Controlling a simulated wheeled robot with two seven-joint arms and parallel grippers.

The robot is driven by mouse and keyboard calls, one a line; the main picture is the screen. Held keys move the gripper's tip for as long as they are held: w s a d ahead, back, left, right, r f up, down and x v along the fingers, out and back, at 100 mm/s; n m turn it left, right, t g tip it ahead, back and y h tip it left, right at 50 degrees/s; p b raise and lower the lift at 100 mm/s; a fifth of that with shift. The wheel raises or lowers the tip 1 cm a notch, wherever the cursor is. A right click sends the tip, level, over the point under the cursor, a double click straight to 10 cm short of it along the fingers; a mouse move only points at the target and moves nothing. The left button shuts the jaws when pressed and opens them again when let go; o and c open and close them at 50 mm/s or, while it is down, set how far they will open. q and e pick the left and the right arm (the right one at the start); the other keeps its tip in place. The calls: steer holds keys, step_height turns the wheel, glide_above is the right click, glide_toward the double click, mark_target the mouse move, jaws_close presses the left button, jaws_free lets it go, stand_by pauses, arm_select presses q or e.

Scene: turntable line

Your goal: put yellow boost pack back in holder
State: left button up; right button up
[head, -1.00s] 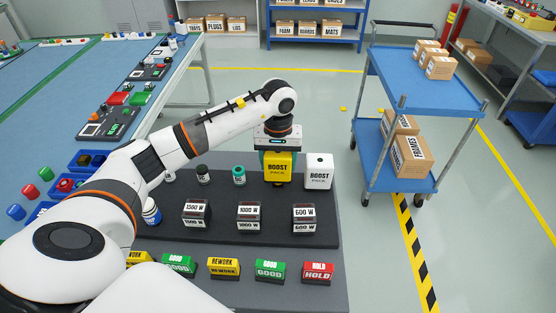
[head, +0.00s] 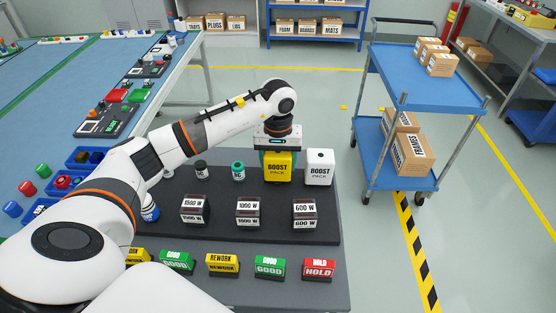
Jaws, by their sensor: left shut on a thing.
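The yellow boost pack (head: 277,168) is upright at the back of the dark board (head: 230,225), toward its right side. My left gripper (head: 278,152) comes down on it from above and is shut on its upper part. The pack's lower edge is at the board; I cannot tell whether it rests fully in a holder, since the holder is hidden. A white boost pack (head: 319,168) stands just right of it. My right gripper is not in view.
Several wattage blocks, such as the 600 W block (head: 304,213), stand in front. A teal-capped bottle (head: 238,171) is left of the pack. A row of labelled blocks, with the red HOLD block (head: 319,268), lines the front. A blue cart (head: 425,85) stands right on open floor.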

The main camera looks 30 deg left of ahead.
arm_select(q)
steer(key=shift+f+b, duration=0.3)
steer(key=shift+b, duration=0.05)
